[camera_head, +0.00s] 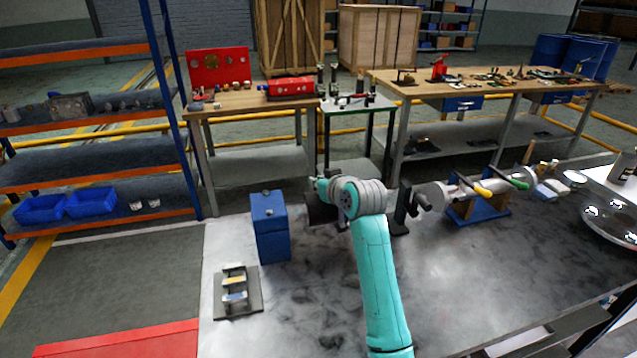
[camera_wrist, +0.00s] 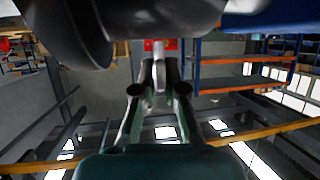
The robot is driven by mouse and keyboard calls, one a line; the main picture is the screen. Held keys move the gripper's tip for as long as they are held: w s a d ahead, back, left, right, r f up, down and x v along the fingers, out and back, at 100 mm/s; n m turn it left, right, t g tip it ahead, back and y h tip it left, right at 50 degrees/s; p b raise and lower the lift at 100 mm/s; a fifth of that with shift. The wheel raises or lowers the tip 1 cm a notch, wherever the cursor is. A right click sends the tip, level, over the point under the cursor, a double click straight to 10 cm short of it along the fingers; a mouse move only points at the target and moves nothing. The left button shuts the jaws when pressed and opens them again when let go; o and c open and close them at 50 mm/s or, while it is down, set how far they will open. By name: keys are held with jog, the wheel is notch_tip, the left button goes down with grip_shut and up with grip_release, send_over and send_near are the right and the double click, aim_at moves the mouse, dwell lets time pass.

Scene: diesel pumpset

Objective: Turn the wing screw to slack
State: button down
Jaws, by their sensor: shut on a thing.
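In the wrist view, the two dark fingertips of my gripper (camera_wrist: 160,90) are closed around a small pale grey piece, which looks like the wing screw (camera_wrist: 159,76). A large dark, rounded metal body (camera_wrist: 150,18) hangs over the fingertips and fills the top of that view. How the screw joins this body is not clear. In the head view, my turquoise arm and grey wrist hide the gripper and the screw. Dark machine parts (camera_head: 320,208) show beside my wrist there.
A blue box (camera_head: 270,232) and a grey plate with small blocks (camera_head: 237,300) stand left of my arm on the metal table (camera_head: 300,330). To the right are a blue stand (camera_head: 478,208) with a cylinder, yellow and green handles, and a round shiny dish (camera_head: 612,220).

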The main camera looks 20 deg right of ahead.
jog(key=n+g+y, duration=0.2)
jog(key=n+y, duration=0.1)
jog(key=n+g+y, duration=0.2)
jog(key=n+y, duration=0.2)
jog(key=shift+d+y, duration=0.1)
jog(key=shift+y, duration=0.2)
jog(key=n+g+y, duration=0.2)
jog(key=n+g, duration=0.2)
jog(key=shift+f+n+g+y, duration=0.1)
jog(key=shift+n+g+y, duration=0.2)
jog(key=shift+n+g, duration=0.4)
jog(key=shift+g, duration=0.3)
jog(key=c, duration=1.2)
grip_release()
jog(key=shift+c, duration=0.2)
